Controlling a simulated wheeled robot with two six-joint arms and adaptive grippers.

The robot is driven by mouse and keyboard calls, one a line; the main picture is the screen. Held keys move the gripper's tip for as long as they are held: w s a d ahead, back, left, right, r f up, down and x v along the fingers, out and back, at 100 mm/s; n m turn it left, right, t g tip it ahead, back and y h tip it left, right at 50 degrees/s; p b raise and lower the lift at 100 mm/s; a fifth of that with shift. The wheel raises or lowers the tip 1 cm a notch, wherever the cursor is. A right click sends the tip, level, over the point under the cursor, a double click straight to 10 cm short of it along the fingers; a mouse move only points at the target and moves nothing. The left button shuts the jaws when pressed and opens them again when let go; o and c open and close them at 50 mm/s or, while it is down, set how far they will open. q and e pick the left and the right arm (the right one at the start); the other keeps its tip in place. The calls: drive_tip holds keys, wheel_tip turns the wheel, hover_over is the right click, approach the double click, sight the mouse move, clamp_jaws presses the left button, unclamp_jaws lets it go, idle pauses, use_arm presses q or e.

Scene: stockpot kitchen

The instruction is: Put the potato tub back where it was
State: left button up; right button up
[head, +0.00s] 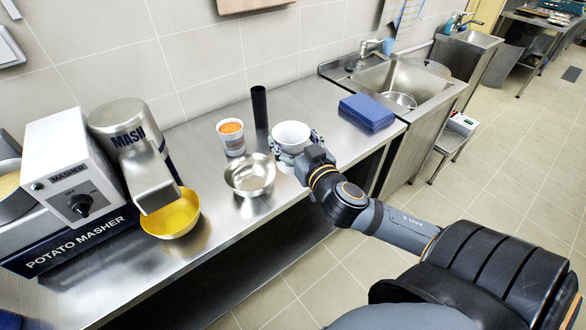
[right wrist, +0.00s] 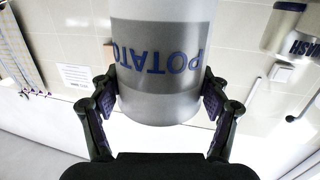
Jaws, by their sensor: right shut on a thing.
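The potato tub (head: 290,134) is round and whitish, with its open top facing up on the steel counter's right part in the head view. In the right wrist view the tub (right wrist: 165,100) is light grey with a darker band reading POTATO, upside down in that picture. My right gripper (head: 296,147) is shut on the tub, with one finger pad on each side; both fingers also show in the right wrist view. The tub's lower part is hidden by my gripper in the head view, so I cannot tell whether it touches the counter. My left gripper is not in view.
On the steel counter (head: 205,257), a steel bowl (head: 236,178), a cup with orange contents (head: 231,139) and a black cylinder (head: 259,105) stand left of the tub. The potato masher (head: 72,170) and yellow bowl (head: 174,216) are left.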

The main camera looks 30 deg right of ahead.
drive_tip(key=shift+w+d+f, duration=0.1)
drive_tip(key=shift+w+d, duration=0.05)
drive_tip(key=shift+d, duration=0.05)
drive_tip(key=shift+w+d+f+b, duration=0.5)
drive_tip(key=shift+w+d+f, duration=0.8)
drive_tip(key=shift+w+f, duration=0.7)
drive_tip(key=shift+w+d+f+b, duration=0.5)
drive_tip(key=shift+w+d+f, duration=0.85)
drive_tip(key=shift+w+f, duration=0.65)
drive_tip(key=shift+w+d+f+b, duration=0.5)
drive_tip(key=shift+w+d+f, duration=0.95)
drive_tip(key=shift+f, duration=0.9)
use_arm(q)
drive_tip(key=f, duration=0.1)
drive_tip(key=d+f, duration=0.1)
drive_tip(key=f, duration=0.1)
use_arm(e)
drive_tip(key=shift+w+a, duration=0.15)
